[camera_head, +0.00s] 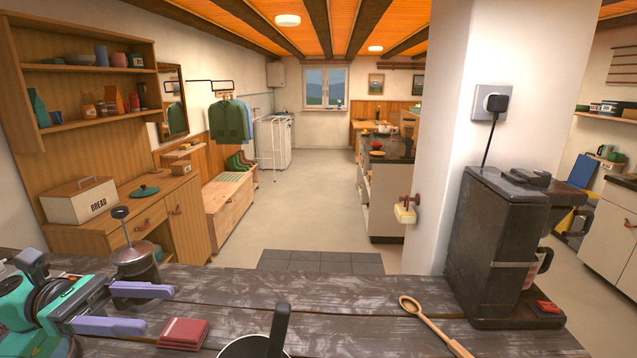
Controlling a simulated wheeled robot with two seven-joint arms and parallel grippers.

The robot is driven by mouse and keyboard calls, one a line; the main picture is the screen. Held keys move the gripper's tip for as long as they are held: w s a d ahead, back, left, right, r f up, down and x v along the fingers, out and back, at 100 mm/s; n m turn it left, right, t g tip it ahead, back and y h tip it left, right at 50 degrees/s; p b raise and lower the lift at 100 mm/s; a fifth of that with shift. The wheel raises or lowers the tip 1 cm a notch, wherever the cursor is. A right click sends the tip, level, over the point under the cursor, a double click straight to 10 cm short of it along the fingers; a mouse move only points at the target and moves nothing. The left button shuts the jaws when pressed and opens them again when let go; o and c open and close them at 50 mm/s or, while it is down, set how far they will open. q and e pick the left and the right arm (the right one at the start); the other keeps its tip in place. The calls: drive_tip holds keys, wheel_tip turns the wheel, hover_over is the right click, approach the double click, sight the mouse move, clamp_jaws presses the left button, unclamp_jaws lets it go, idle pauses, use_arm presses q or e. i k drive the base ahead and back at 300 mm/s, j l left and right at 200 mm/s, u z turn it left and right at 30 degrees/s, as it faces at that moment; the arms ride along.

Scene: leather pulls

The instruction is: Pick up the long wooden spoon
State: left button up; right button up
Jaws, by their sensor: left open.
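The long wooden spoon (434,329) lies on the dark, worn wooden counter at the lower right of the head view. Its bowl points away to the upper left, and its handle runs toward the bottom edge, where its end is close to the frame's edge. My left gripper (160,308), teal with purple fingers, is at the lower left. Its fingers are apart with nothing between them, and it is far to the left of the spoon. My right gripper is not in view.
A dark pan (268,345) with an upright handle and a red folded item (183,333) lie between gripper and spoon. A French press (135,258) stands behind the gripper. A black coffee machine (497,245) stands right of the spoon. The counter (330,300) behind the pan is clear.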

sight(411, 305)
drive_tip(key=k+l, duration=0.25)
drive_tip(key=k, duration=0.25)
drive_tip(key=k+l, duration=0.2)
drive_tip(key=k, duration=0.25)
drive_tip(key=k+l, duration=0.25)
drive_tip(key=k, duration=0.25)
